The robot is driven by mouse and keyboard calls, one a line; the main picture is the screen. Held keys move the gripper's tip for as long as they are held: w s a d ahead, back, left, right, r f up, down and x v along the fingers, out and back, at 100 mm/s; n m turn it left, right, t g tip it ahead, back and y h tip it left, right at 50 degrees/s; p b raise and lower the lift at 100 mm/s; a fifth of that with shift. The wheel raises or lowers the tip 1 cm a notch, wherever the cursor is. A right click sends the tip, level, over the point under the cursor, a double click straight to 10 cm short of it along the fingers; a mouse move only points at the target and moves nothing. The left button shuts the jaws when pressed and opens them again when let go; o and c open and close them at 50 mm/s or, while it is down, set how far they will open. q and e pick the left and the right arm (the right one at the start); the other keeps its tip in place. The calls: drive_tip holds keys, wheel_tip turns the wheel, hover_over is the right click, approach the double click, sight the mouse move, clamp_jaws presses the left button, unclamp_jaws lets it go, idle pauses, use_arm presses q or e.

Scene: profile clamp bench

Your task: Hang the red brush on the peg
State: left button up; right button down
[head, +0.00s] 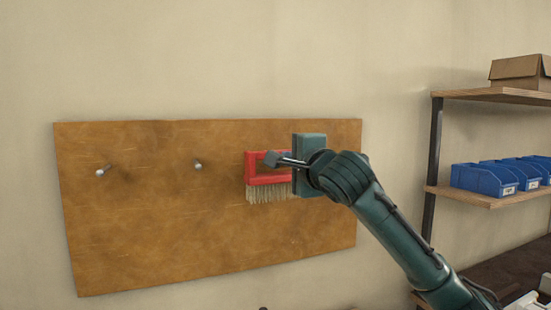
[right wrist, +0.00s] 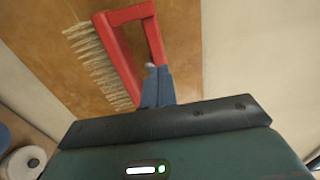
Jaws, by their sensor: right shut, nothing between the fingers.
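The red brush (head: 268,178) is at the right part of the brown peg board, its looped handle up and its pale bristles down. In the right wrist view the red brush (right wrist: 118,50) shows its open handle frame against the board. A small grey peg end (right wrist: 150,66) shows inside that opening, just beyond my fingertips. My right gripper (head: 271,159) is in front of the handle opening; its fingers (right wrist: 157,88) are shut together with nothing between them. The gripper body hides the brush's right side in the head view. My left gripper is not in view.
The peg board (head: 150,230) carries two bare pegs, a left one (head: 103,170) and a middle one (head: 198,166). A shelf rack (head: 434,150) at the right holds blue bins (head: 484,178) and a cardboard box (head: 518,70).

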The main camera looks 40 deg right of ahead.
sight(277, 174)
drive_tip(key=shift+x, duration=0.8)
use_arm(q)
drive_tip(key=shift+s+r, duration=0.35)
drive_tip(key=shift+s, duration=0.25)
use_arm(e)
drive_tip(key=shift+w+d+r, duration=0.1)
drive_tip(key=shift+d+r, duration=0.1)
drive_tip(key=shift+r, duration=0.25)
drive_tip(key=shift+w+d+r, duration=0.1)
drive_tip(key=shift+d+r, duration=0.05)
drive_tip(key=shift+r, duration=0.3)
drive_tip(key=w+f, duration=0.2)
drive_tip(key=w, duration=0.1)
drive_tip(key=shift+w+a+f, duration=0.1)
drive_tip(key=shift+w+f, duration=0.05)
drive_tip(key=shift+w, duration=0.1)
drive_tip(key=shift+s, duration=0.25)
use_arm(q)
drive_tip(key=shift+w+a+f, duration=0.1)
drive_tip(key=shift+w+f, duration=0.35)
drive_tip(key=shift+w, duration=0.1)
use_arm(e)
drive_tip(key=shift+f, duration=0.1)
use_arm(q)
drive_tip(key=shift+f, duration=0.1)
use_arm(e)
drive_tip(key=shift+s, duration=0.25)
